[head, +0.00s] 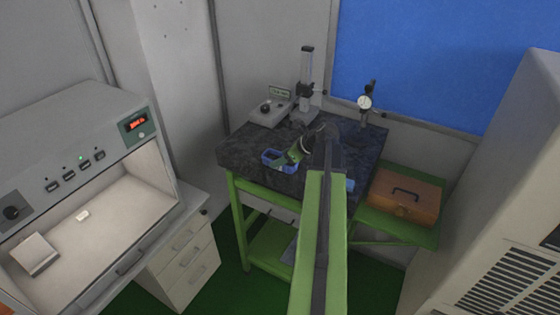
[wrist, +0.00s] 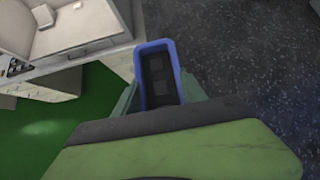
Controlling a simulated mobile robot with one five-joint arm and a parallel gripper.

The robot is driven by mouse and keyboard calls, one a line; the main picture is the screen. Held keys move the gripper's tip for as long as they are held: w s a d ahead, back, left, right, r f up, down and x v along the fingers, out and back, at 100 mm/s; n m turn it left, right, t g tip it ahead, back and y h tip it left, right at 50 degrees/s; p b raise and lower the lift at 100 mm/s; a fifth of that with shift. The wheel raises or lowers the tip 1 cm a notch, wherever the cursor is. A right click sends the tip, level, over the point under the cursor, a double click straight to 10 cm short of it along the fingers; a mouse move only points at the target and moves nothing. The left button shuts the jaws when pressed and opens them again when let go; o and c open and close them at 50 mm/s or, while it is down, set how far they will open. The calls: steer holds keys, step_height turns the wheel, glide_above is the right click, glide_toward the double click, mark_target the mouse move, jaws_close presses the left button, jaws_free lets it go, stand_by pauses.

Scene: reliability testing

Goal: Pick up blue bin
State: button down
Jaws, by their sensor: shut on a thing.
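The blue bin (head: 268,159) is a small open box near the front left edge of the dark stone tabletop (head: 249,144). In the wrist view the blue bin (wrist: 138,84) shows its rim and a dark inside with small grey squares on the floor. My gripper (head: 289,158) is shut on the bin, with green jaws at its two sides in the wrist view. The bin's near end is hidden behind my gripper body. I cannot tell whether the bin touches the tabletop or is just above it.
A gauge stand (head: 304,90) and a dial indicator (head: 365,103) stand at the back of the table. A brown case (head: 403,194) sits on the green shelf at right. A lit cabinet (head: 90,170) is at left. Another small blue thing (head: 350,185) lies beside my arm.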

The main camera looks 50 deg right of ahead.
step_height(320, 180, up, 4)
steer(key=p, duration=0.2)
steer(key=shift+f+p, duration=0.1)
steer(key=shift+p, duration=0.3)
steer(key=s+d+r+p, duration=0.6)
steer(key=s+d, duration=0.1)
steer(key=s, duration=0.2)
steer(key=shift+d, duration=0.3)
